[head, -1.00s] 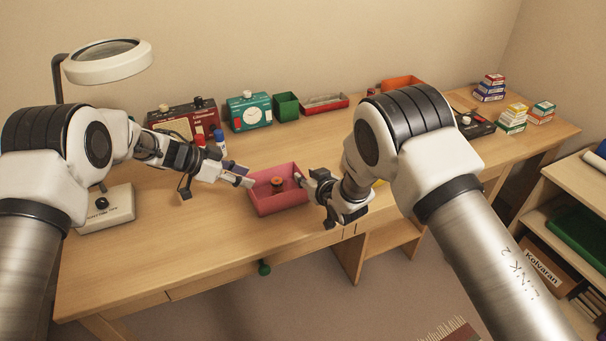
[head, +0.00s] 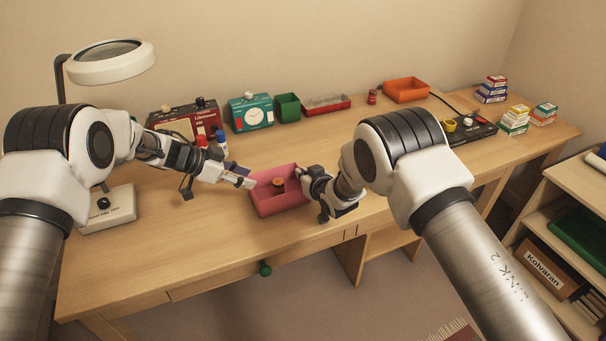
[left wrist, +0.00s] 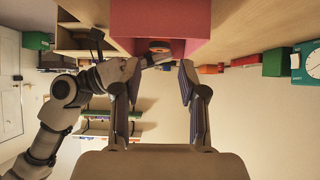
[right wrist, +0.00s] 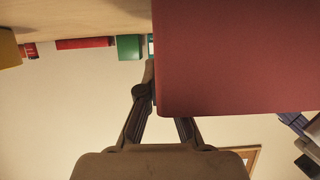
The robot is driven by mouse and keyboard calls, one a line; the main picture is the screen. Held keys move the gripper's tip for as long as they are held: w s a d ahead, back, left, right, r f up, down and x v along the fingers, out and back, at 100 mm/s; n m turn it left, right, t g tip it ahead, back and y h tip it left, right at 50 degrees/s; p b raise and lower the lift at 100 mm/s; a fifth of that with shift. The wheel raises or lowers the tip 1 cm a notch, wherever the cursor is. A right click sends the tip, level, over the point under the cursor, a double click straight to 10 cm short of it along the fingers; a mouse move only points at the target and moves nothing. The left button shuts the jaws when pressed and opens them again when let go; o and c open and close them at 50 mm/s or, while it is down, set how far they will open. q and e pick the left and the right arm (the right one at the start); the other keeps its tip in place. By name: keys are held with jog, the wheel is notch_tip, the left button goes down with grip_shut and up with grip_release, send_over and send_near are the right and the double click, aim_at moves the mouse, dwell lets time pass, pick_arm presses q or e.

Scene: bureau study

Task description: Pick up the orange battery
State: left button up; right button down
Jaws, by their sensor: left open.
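The orange battery (head: 278,185) is a short cylinder with a dark band, standing inside the pink-red tray (head: 290,207) on the desk. In the left wrist view the battery (left wrist: 158,46) shows inside the tray, beyond my fingertips. My left gripper (head: 252,183) is open and empty at the tray's left wall; its spread fingers (left wrist: 160,66) face the tray. My right gripper (head: 303,174) is at the tray's right wall. In the right wrist view the red wall (right wrist: 235,60) hides part of its fingers, so whether they hold the wall is unclear.
Behind stand a red device (head: 185,120), a teal timer (head: 250,112), a green box (head: 287,106) and a red tray (head: 327,105). A blue-capped bottle (head: 221,143) stands behind my left gripper. An orange bin (head: 406,90) is at back right. The front desk (head: 190,245) is clear.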

aim_at(275, 183)
pick_arm(q)
jog(key=shift+o, duration=0.4)
jog(key=n+t, duration=0.1)
jog(key=s+d+n+t, duration=0.1)
jog(key=t, duration=0.1)
jog(key=s+d+f+n+t, duration=0.1)
jog(key=shift+d+f+n+t, duration=0.1)
jog(key=shift+d+n+t, duration=0.05)
jog(key=shift+n+t, duration=0.25)
jog(key=d+n, duration=0.1)
jog(key=d+f+n+t+y, duration=0.1)
jog(key=w+d+n+y, duration=0.1)
jog(key=shift+d+f+t, duration=0.2)
jog(key=shift+f+t, duration=0.1)
jog(key=shift+f, duration=0.1)
jog(key=x, duration=0.5)
jog(key=shift+w+d, duration=0.15)
jog(key=shift+w, duration=0.1)
grip_shut()
